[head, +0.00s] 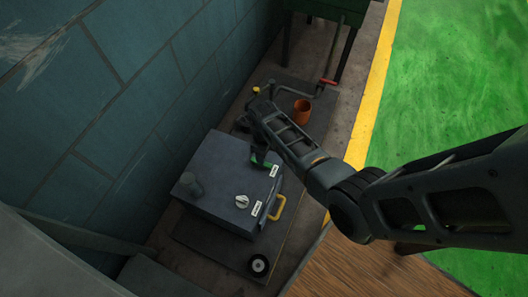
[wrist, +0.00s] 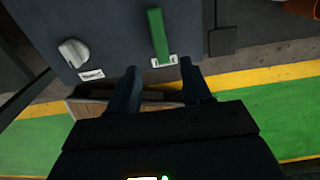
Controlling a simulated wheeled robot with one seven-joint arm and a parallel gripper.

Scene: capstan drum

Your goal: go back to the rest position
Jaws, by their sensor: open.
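My gripper (wrist: 158,67) is open in the wrist view, with nothing between its two dark fingers. Its fingertips point toward the front edge of a dark grey box (wrist: 112,22), beside a green lever (wrist: 158,36) with a white label below it. The lever stands just past the fingers, and they do not hold it. In the head view my arm reaches in from the right and bends down over the far side of the box (head: 222,172). It partly hides the green lever (head: 263,161), and the fingers are hard to make out there.
The box carries a white knob (head: 242,201), a grey post (head: 193,184) and a yellow handle (head: 277,208). An orange cup (head: 302,111) and a red-gripped crank (head: 328,82) lie beyond. A blue block wall (head: 120,110) borders the left. Green floor (head: 460,80) is open at right.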

